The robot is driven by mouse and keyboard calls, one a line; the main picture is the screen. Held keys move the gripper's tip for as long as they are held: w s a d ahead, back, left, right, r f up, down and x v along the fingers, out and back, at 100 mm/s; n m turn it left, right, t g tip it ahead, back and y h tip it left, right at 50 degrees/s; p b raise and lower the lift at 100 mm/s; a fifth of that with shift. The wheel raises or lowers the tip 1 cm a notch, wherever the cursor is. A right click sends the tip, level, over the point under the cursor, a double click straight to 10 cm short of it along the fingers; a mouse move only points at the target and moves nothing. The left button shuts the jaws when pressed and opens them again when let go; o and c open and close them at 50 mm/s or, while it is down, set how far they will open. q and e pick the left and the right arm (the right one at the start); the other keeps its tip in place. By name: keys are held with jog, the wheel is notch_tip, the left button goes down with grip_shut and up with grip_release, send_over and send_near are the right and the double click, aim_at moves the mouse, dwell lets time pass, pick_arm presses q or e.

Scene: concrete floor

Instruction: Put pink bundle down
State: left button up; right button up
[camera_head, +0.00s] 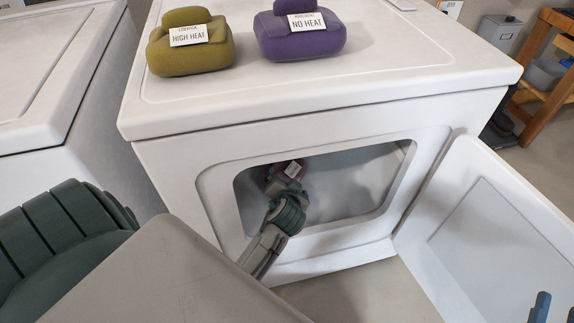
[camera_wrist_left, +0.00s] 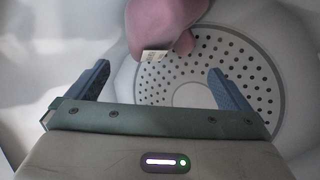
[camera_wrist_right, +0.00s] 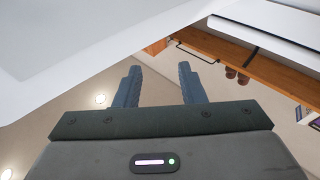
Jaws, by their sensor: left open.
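The pink bundle (camera_head: 287,170) with a white label is inside the dryer drum, seen through the open doorway (camera_head: 218,200). In the left wrist view the pink bundle (camera_wrist_left: 165,22) is at the top, in front of the perforated drum back. My left gripper (camera_wrist_left: 160,70) reaches into the drum with its fingers spread. The bundle is beyond the fingertips and not clamped. Whether it rests on the drum wall is not clear. My right gripper (camera_wrist_right: 160,68) is outside the dryer at the lower right of the head view, fingers apart and empty.
An olive bundle (camera_head: 190,50) labelled high heat and a purple bundle (camera_head: 300,38) labelled no heat sit on the dryer top (camera_head: 400,60). The dryer door (camera_head: 500,230) hangs open at right. Another white machine (camera_head: 50,70) stands at left. A wooden shelf (camera_head: 540,90) is behind.

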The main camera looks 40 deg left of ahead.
pick_arm(q)
jog(key=s+d+r+t+h, duration=0.4)
jog(key=s+r, duration=0.1)
jog(key=r, duration=0.4)
jog(key=s+d+r+t+h, duration=0.4)
jog(key=s+d+r+t, duration=0.1)
jog(key=r, duration=0.5)
jog(key=shift+s+d+t, duration=0.15)
jog(key=shift+s+t, duration=0.15)
jog(key=shift+s, duration=0.2)
pick_arm(e)
notch_tip(320, 180, down, 3)
jog(key=shift+s+a+f+g, duration=0.1)
jog(key=shift+f+g, duration=0.1)
jog(key=shift+g, duration=0.8)
